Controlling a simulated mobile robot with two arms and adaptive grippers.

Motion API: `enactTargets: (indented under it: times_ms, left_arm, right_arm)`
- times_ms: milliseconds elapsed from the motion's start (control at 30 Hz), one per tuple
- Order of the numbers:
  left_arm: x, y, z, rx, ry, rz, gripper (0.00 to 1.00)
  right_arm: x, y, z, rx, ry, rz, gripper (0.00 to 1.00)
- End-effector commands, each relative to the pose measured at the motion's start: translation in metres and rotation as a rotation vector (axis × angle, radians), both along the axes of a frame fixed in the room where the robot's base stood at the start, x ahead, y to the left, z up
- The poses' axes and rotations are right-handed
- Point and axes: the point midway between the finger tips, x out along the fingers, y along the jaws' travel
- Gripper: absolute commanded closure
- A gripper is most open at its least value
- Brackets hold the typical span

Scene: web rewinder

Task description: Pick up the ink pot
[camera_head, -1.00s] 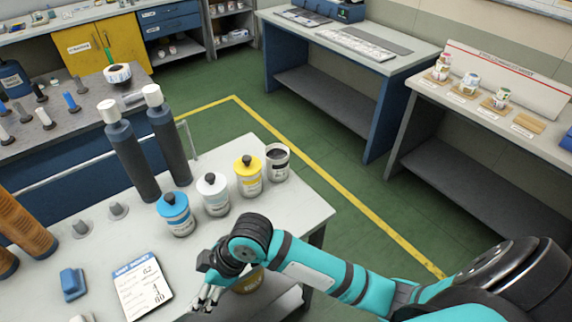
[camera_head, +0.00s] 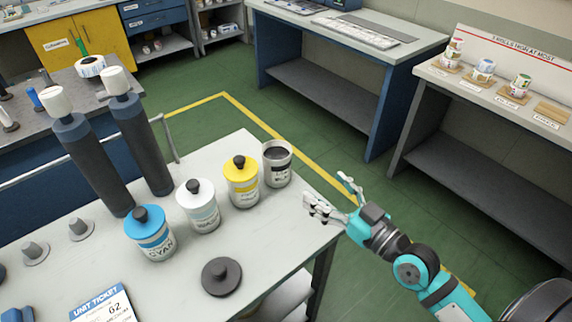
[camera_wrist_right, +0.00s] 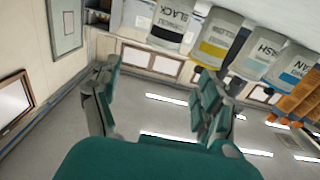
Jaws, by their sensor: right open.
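Ink pots stand in a row on the white table (camera_head: 262,150). The black-ink pot (camera_head: 277,165) is open, with dark ink showing. The yellow pot (camera_head: 242,183), white wash pot (camera_head: 199,208) and cyan pot (camera_head: 150,236) wear knobbed lids. A loose dark knobbed lid (camera_head: 221,277) lies on the table in front. My right gripper (camera_head: 338,201) is open and empty, right of the black-ink pot and apart from it, at the table's right edge. In the right wrist view the black-ink pot (camera_wrist_right: 172,25) shows inverted beyond the open fingers (camera_wrist_right: 155,85). My left gripper is out of view.
Two dark rollers (camera_head: 140,140) stand left of the pots. A unit ticket (camera_head: 103,305) lies at the front left. Green floor (camera_head: 330,165) is clear between the benches.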

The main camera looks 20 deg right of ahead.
Motion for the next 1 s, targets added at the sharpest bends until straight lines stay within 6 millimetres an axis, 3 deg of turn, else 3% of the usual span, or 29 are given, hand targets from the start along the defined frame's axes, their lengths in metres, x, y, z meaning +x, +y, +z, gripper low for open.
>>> enactTargets:
  times_ms: [133,300,500,700,1000]
  left_arm:
    - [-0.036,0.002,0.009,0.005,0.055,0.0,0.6]
    - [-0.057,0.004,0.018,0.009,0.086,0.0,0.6]
    - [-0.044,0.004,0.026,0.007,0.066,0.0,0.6]
    - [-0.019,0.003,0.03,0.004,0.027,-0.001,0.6]
    - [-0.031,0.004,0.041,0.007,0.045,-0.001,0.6]
  right_arm:
    - [0.026,0.01,0.006,0.006,-0.005,-0.001,0.22]
    - [0.062,0.024,0.006,0.006,-0.002,0.001,0.22]
    - [0.096,0.037,0.003,0.003,0.0,0.002,0.22]
    - [0.11,0.042,0.002,0.001,0.001,0.002,0.22]
    - [0.147,0.058,0.001,0.004,0.001,0.003,0.22]
